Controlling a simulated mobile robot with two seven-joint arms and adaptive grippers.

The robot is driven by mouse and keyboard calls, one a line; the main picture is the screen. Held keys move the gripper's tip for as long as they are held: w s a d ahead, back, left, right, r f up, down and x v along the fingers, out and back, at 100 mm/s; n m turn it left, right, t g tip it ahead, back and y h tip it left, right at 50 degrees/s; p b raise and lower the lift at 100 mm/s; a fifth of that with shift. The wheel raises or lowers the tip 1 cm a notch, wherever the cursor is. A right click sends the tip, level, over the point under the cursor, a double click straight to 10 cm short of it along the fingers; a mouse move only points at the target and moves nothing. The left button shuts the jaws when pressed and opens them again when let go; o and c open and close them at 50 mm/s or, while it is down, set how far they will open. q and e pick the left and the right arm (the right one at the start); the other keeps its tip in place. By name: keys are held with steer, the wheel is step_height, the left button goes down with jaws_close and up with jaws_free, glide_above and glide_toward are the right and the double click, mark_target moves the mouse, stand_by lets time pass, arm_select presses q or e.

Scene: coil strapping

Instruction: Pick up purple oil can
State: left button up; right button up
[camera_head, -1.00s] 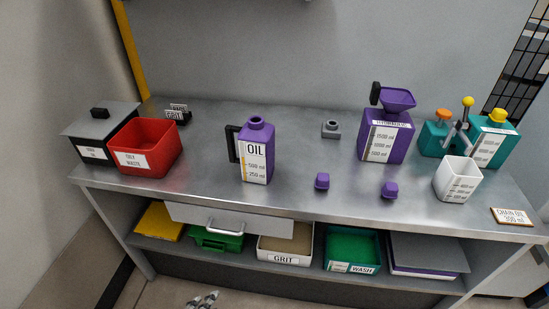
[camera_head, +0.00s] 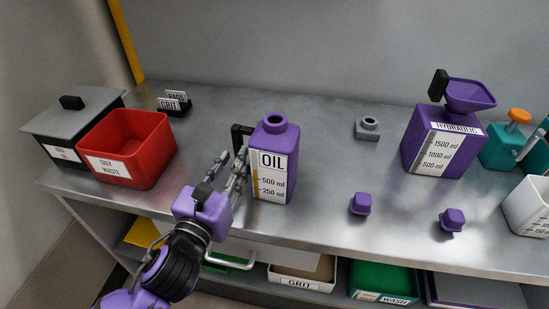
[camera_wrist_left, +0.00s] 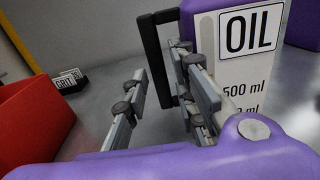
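The purple oil can (camera_head: 275,155) stands upright on the metal bench, with a white OIL label and a black handle (camera_head: 241,136) on its left side. In the left wrist view the can (camera_wrist_left: 265,70) fills the right part. My left gripper (camera_head: 234,161) is at the can's left front, close to the handle. In the left wrist view its fingers (camera_wrist_left: 165,75) are apart, and the black handle (camera_wrist_left: 160,55) shows in the gap, beyond the fingers. Nothing is held. I cannot tell whether a finger touches the can. My right gripper is not in view.
A red waste box (camera_head: 128,150) stands left of my left gripper. Two purple caps (camera_head: 361,203) lie right of the can. A purple hydraulic container (camera_head: 440,142) with a funnel stands farther right. A grey fitting (camera_head: 367,128) and card holder (camera_head: 173,106) sit at the back.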

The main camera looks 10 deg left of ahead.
mark_target(237, 152)
arm_select(q)
steer(key=w, duration=0.5)
steer(key=shift+d, duration=0.1)
jaws_close()
steer(key=shift+r, duration=0.2)
